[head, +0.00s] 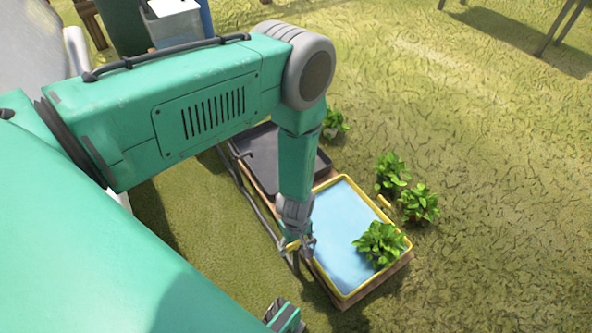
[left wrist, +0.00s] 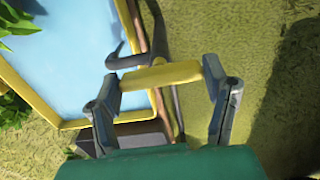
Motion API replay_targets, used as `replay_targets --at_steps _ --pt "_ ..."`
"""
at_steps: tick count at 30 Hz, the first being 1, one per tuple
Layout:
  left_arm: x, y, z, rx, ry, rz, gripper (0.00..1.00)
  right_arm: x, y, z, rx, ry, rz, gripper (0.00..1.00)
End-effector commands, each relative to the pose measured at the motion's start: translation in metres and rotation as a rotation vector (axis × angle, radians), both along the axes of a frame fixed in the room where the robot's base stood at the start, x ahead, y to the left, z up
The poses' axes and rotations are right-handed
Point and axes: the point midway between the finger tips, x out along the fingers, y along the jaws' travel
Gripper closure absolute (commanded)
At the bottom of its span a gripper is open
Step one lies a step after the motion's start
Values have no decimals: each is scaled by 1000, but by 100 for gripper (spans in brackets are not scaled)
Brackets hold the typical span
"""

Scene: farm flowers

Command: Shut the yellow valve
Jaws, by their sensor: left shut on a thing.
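The yellow valve has a flat handle (left wrist: 160,75) that shows in the left wrist view, beside a dark pipe. My left gripper (left wrist: 163,92) has one finger at each end of this handle and is shut on it. In the head view, my left gripper (head: 297,246) is at the near left edge of the blue water tray, where a bit of yellow shows by the fingers. The valve's body is mostly hidden there.
The yellow-rimmed water tray (head: 324,187) holds a leafy plant (head: 381,244). A dark tray (head: 262,158) adjoins it, with a pipe (head: 262,217) along the near side. Potted plants (head: 419,203) stand on the right. Open grass (head: 500,240) lies beyond them.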

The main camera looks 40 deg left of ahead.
Motion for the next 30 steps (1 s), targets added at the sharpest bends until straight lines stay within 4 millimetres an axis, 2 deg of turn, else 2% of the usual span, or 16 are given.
replay_targets --at_steps 11,30 --pt "0 0 0 0 -1 -150 60 0 0 4 0 0 0 100" --pt "0 -1 0 -2 -2 -744 60 0 0 16 0 0 0 100"
